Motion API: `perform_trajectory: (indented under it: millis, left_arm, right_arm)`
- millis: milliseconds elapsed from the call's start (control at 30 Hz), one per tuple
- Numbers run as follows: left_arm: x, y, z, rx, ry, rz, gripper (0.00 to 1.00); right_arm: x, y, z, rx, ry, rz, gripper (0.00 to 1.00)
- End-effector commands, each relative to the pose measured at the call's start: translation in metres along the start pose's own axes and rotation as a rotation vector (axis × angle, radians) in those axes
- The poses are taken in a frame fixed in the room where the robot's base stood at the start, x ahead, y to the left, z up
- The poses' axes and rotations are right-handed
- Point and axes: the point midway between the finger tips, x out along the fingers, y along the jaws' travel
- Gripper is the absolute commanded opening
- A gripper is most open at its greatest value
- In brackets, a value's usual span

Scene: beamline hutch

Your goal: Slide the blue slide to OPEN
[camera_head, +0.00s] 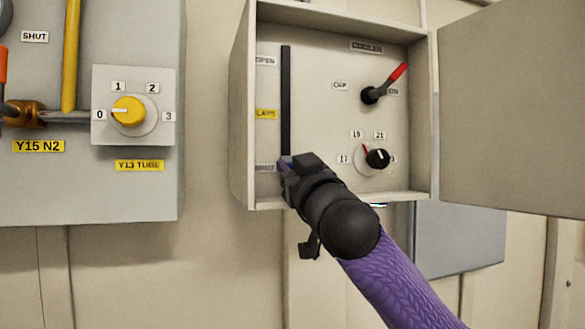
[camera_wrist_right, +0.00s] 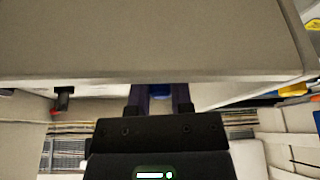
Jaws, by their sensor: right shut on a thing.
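The blue slide (camera_head: 287,160) is mostly hidden behind my right gripper (camera_head: 289,170) in the head view, at the bottom end of a black vertical track (camera_head: 286,100). In the right wrist view the blue slide (camera_wrist_right: 160,91) shows between the two fingers of the right gripper (camera_wrist_right: 160,98), which is shut on it. The OPEN label (camera_head: 265,61) sits beside the top of the track. A yellow label (camera_head: 265,114) is beside its middle, and a partly hidden label (camera_head: 266,167) is beside its bottom. My left gripper is not in view.
The track is inside an open box (camera_head: 241,120) whose door (camera_head: 515,110) stands open at right. A red-tipped lever (camera_head: 385,84) and a black knob (camera_head: 377,158) are right of the track. A panel with a yellow knob (camera_head: 129,111) is at left.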

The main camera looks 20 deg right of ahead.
Motion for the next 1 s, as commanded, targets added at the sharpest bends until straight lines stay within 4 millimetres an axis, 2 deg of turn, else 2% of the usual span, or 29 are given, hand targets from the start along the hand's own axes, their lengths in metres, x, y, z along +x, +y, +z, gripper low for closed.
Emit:
perform_trajectory:
  millis: [800, 900, 1000]
  left_arm:
    - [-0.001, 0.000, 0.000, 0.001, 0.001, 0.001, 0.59]
    - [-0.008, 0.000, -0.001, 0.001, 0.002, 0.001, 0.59]
    - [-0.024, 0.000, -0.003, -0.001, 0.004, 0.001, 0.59]
  right_arm:
    - [0.000, 0.001, -0.001, 0.000, -0.001, 0.001, 0.00]
    - [0.003, 0.002, -0.007, 0.001, -0.001, 0.001, 0.00]
    - [0.010, 0.005, -0.023, 0.002, -0.001, 0.001, 0.00]
